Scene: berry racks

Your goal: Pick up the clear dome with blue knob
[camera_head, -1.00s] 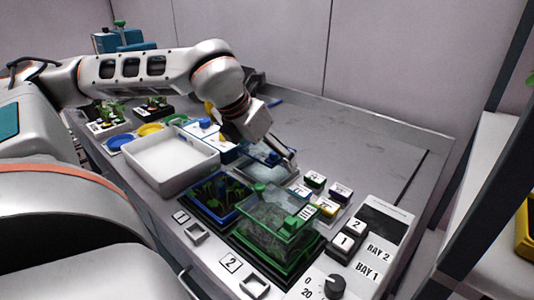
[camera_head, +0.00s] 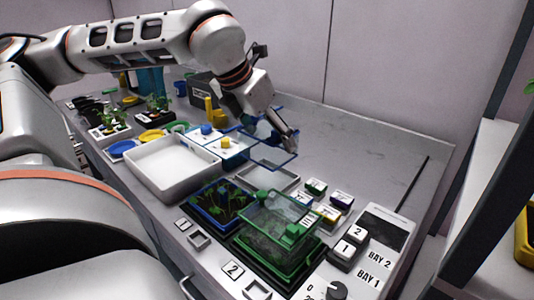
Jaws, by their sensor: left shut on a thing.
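A clear dome with blue edges (camera_head: 268,159) hangs in the air behind the middle of the bench. My left gripper (camera_head: 280,138) is above it, shut on it. The knob is hidden by the fingers. A shallow grey tray (camera_head: 268,178) lies on the bench below and in front of the dome, with its inside bare. My right gripper is out of view.
A clear dome with green edges (camera_head: 268,215) stands on a planted tray at the front, beside a blue planted tray (camera_head: 218,205). A white bin (camera_head: 172,168) is to the left. Small labelled blocks (camera_head: 316,187) stand to the right. The back right bench is clear.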

